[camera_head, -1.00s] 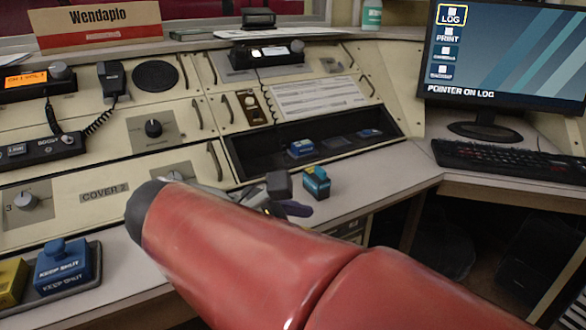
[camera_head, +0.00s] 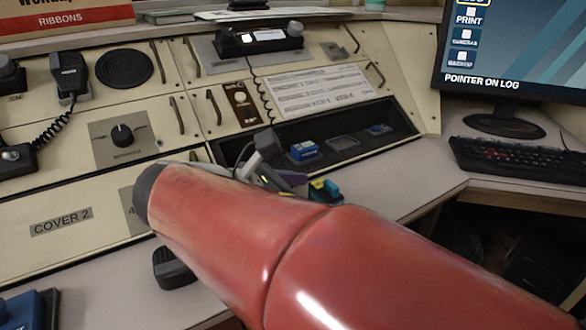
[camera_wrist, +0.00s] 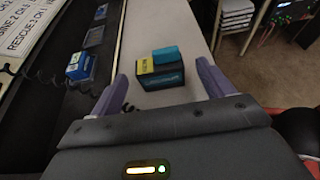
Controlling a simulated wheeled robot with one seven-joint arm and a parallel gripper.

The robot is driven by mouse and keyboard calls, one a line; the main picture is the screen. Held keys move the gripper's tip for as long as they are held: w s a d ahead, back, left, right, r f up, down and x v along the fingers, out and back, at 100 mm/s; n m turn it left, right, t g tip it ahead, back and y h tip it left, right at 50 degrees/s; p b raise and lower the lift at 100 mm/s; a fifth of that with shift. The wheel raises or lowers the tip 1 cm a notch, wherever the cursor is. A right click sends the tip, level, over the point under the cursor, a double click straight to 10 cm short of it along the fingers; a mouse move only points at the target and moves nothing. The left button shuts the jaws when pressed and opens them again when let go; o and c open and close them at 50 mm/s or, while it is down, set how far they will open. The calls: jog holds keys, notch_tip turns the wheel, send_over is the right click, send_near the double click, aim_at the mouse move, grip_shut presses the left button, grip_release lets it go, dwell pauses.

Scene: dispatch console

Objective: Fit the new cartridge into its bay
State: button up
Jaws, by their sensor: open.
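A dark teal cartridge with a yellow and a bright blue top part (camera_wrist: 165,70) stands on the pale desk ledge. In the head view this cartridge (camera_head: 326,189) is partly hidden behind my arm. In the head view my gripper (camera_head: 278,172) is mostly covered by my red arm. The dark bay recess (camera_head: 240,155) holds a blue cartridge (camera_head: 304,151), an empty-looking middle slot (camera_head: 343,142) and a low blue piece (camera_head: 379,129) at right.
The sloped console (camera_head: 180,85) rises behind the ledge, with a knob (camera_head: 122,135), pull handles and a coiled cord. A monitor (camera_head: 515,50) and keyboard (camera_head: 520,158) stand at right. A blue block (camera_head: 20,312) is at lower left. The ledge right of the cartridge is clear.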

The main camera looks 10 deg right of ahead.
jog(key=shift+x, duration=1.35)
jog(key=c, duration=1.1)
jog(key=shift+c, duration=0.2)
